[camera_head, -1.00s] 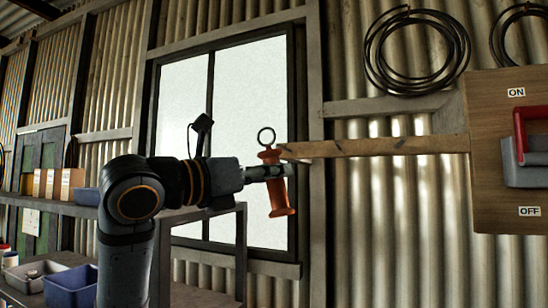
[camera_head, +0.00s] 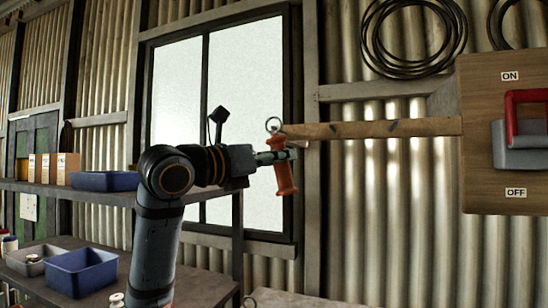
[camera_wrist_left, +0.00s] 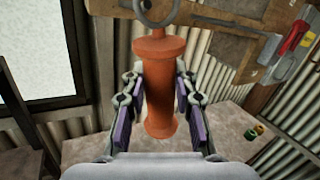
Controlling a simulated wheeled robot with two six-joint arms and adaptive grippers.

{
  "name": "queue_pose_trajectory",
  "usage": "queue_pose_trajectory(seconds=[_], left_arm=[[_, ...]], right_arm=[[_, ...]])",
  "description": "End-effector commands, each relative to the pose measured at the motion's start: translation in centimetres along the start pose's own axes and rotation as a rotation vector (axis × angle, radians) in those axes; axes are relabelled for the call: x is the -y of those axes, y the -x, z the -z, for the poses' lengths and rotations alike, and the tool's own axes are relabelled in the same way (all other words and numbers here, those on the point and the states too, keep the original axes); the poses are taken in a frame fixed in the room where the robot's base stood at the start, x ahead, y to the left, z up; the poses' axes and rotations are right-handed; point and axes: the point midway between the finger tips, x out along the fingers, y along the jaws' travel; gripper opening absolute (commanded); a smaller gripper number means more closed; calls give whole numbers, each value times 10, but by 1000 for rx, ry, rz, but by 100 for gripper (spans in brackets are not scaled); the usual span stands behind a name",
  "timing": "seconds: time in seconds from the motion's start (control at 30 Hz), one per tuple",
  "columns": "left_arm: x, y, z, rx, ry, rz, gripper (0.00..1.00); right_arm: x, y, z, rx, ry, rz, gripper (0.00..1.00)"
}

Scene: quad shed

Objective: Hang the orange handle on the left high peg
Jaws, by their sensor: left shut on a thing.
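The orange handle (camera_head: 284,178) hangs nearly upright, slightly tilted, with a metal ring (camera_head: 273,124) at its top. My left gripper (camera_head: 277,156) is shut on its upper part. In the left wrist view the handle (camera_wrist_left: 159,85) stands between the two purple-padded fingers (camera_wrist_left: 160,110), and its ring (camera_wrist_left: 157,10) is cut by the top edge. The ring appears at the left end of the wooden rail (camera_head: 425,127). I cannot tell whether ring and rail touch, or whether the ring is around a peg. My right gripper is out of view.
A wooden switch board (camera_head: 480,165) with a red lever (camera_head: 511,115) is at the right. Coiled cable (camera_head: 413,72) hangs above the rail. A window (camera_head: 175,90) is behind my arm. Blue bins (camera_head: 75,272) and a shelf (camera_head: 90,193) stand at the left.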

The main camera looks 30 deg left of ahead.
Motion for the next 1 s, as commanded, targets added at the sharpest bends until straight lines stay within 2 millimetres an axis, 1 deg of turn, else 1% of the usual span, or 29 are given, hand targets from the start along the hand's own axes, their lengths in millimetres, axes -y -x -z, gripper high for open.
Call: queue_pose_trajectory(seconds=[0.3,0.5,0.7,1.0], left_arm=[[-11,-20,1,0,1,0,0],[-17,-30,6,-2,0,-1,0],[-20,-34,9,-1,-1,-1,0],[-21,-35,12,0,0,0,0]], right_arm=[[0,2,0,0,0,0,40],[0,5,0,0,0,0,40],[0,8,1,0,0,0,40],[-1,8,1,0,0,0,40]])
